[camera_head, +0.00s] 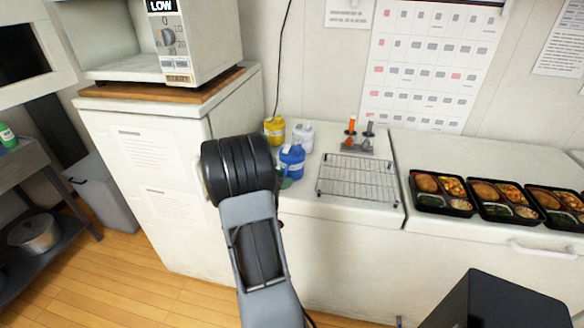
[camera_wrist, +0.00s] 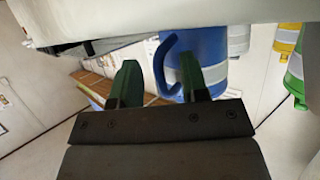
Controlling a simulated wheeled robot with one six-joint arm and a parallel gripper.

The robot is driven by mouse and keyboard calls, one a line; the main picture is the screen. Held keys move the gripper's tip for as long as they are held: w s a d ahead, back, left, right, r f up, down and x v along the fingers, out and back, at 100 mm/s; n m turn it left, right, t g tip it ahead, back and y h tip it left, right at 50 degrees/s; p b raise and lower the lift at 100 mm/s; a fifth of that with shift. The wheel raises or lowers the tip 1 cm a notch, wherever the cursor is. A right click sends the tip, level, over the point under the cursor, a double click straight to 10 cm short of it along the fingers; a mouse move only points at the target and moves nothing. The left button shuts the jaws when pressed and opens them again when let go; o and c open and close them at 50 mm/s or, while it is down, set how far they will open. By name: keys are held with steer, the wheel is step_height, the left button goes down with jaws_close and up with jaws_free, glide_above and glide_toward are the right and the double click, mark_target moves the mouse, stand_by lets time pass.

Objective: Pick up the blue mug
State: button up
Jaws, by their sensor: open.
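The blue mug (camera_head: 291,162) stands on the white counter, right of my arm's dark wrist in the head view. In the wrist view the blue mug (camera_wrist: 215,65) appears large, with a pale band and its curved blue handle (camera_wrist: 163,68) toward me. My gripper (camera_wrist: 158,65) is open with its two green fingers spread. The handle shows between the fingers, and the right finger overlaps the mug's body. I cannot tell whether either finger touches it. In the head view my wrist hides most of the gripper.
A yellow mug (camera_head: 274,130) and a white mug (camera_head: 302,136) stand just behind the blue one. A green mug-like object (camera_wrist: 297,82) shows at the wrist view's right. A wire rack (camera_head: 357,178) lies to the right, then several bento trays (camera_head: 443,212). A microwave (camera_head: 150,68) stands left.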

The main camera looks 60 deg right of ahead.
jaws_close()
stand_by(0.3)
steer(key=shift+r, duration=0.2)
